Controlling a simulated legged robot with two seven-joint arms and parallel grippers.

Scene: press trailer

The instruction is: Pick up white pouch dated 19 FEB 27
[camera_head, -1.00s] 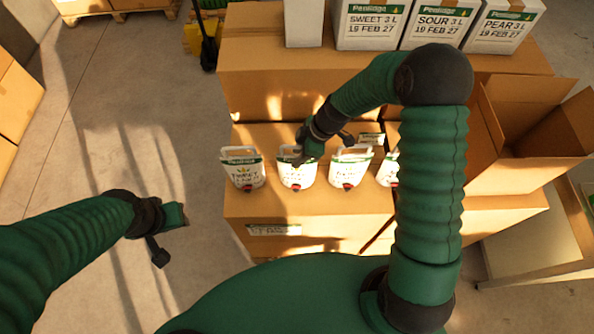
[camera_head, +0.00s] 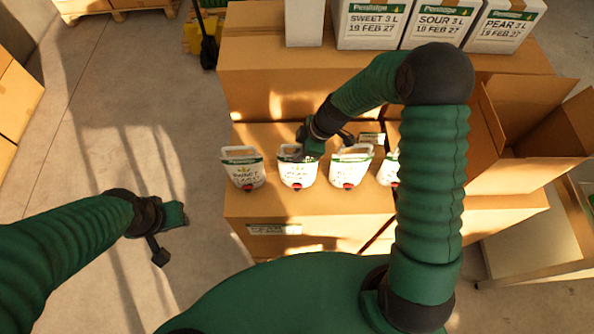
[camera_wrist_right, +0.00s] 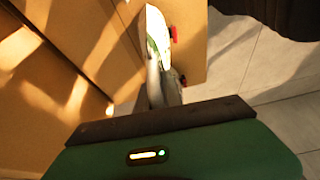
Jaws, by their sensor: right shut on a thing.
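Several white pouches with green bands and red taps stand in a row on a cardboard box. They are a leftmost pouch (camera_head: 242,170), a second pouch (camera_head: 297,173), a third pouch (camera_head: 350,168) and one partly hidden behind my right arm (camera_head: 387,170). The dates on the pouches are too small to read. My right gripper (camera_head: 303,152) is shut on the top of the second pouch, which also shows edge-on in the right wrist view (camera_wrist_right: 155,45). My left gripper (camera_head: 178,214) hangs over the floor at the left, apart from the pouches; its jaw opening is unclear.
An open cardboard box (camera_head: 535,165) is at the right.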

